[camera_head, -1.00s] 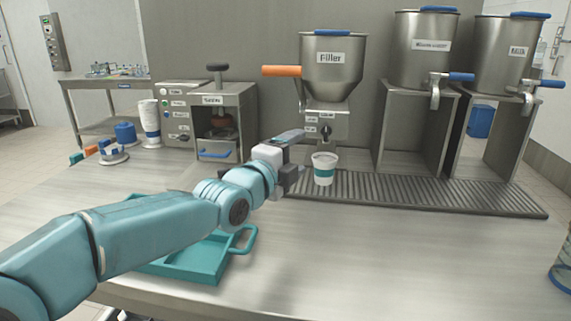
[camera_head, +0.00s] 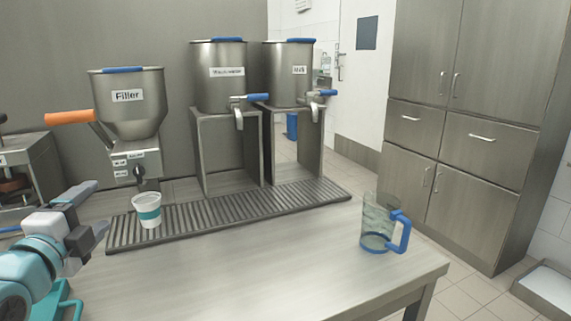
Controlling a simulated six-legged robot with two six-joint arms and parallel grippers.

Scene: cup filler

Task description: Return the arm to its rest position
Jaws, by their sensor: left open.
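My left gripper (camera_head: 91,218) is at the left edge of the view, open and empty, above the steel table. A white cup with a teal band (camera_head: 148,210) stands upright on the left part of the ribbed drip tray (camera_head: 240,212), below the spout of the filler (camera_head: 128,105). The gripper is to the left of the cup and apart from it. Part of my left arm is cut off by the picture's left edge. My right gripper is not in view.
A clear jug with a blue handle (camera_head: 377,224) stands near the table's right edge. Two steel dispensers (camera_head: 221,85) with blue-handled taps stand behind the drip tray. A teal tray (camera_head: 66,300) shows partly at lower left. The front middle of the table (camera_head: 250,270) is clear.

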